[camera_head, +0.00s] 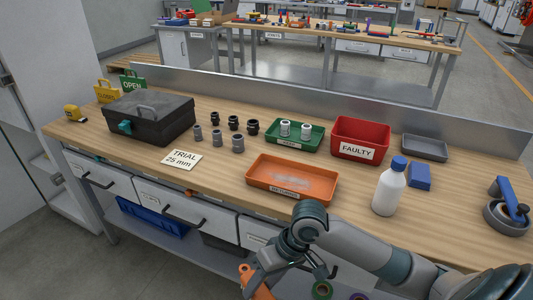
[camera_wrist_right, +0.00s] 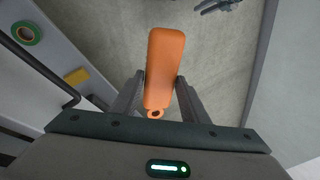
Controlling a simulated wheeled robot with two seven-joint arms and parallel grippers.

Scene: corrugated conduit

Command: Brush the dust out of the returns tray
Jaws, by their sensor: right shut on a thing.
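The returns tray (camera_head: 262,186) is a shallow orange tray on the bench, with a label on its front wall. A pale dusty patch (camera_head: 290,181) lies on its floor. My right gripper (camera_head: 262,268) is low in front of the bench, below and nearer than the tray. It is shut on an orange handle (camera_head: 257,284). In the right wrist view the orange handle (camera_wrist_right: 164,65) sits between the fingers, with a small hole at its near end. No bristles show, so I cannot tell that it is a brush. My left gripper is not identifiable.
A white bottle with a blue cap (camera_head: 389,186) and a blue block (camera_head: 419,176) stand right of the tray. Behind are a green tray (camera_head: 283,144) with pale fittings, the red FAULTY bin (camera_head: 361,131) and dark fittings (camera_head: 233,122). A black toolbox (camera_head: 150,115) stands left.

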